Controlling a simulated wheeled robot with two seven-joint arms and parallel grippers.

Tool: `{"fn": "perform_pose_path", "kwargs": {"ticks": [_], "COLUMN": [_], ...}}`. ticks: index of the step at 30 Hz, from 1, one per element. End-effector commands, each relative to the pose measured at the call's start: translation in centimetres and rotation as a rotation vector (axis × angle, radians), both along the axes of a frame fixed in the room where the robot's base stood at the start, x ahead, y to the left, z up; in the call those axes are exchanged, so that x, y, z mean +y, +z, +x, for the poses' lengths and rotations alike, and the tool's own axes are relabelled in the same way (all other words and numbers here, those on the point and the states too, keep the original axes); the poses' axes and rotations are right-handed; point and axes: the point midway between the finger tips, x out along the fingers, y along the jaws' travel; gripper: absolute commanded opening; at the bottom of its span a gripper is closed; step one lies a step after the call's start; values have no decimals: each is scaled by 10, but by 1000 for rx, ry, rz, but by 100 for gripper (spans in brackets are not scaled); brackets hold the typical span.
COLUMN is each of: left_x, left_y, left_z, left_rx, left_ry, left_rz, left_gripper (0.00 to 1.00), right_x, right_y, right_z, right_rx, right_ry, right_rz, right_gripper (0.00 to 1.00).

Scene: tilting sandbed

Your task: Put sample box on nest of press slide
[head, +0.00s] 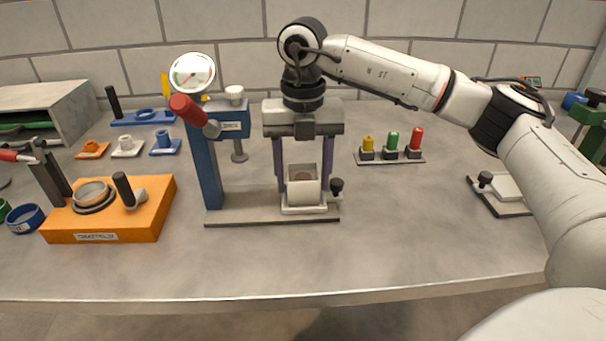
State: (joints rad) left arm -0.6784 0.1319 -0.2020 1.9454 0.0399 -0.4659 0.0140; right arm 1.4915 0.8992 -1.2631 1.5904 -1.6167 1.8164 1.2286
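The sample box (305,191) is a small white open-topped box. It stands upright at the nest (303,209), a pale low tray on the grey base of the blue press (206,165). My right gripper (304,188) points straight down over the box from above. Its two purple fingers stand on the left and right of the box, close to its walls. I cannot tell whether they touch it. The box's back and its underside are hidden, so its exact seating is unclear. My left gripper is not in view.
The press has a gauge (192,73), a red-ended lever (188,109) and a black knob (337,186) right of the nest. An orange fixture (111,222) stands left. Coloured buttons (391,147) are behind right. The table front is clear.

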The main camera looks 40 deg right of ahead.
Motion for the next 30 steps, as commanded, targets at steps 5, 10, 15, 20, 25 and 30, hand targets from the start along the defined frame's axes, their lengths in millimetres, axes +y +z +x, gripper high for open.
{"fn": "perform_pose_path", "kwargs": {"ticks": [5,10,15,20,25,30], "left_x": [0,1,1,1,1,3], "left_y": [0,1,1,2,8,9], "left_z": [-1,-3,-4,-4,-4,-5], "left_rx": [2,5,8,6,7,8], "left_ry": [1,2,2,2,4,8], "left_rz": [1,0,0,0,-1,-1], "left_gripper": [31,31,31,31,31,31], "right_x": [0,0,0,1,0,0], "right_y": [0,9,39,75,109,122], "right_z": [0,1,1,1,1,0], "right_rx": [0,-1,-6,-4,-3,0], "right_ry": [1,0,0,1,1,0], "right_rz": [0,0,1,0,-1,-1], "right_gripper": [54,54,54,54,54,54]}}
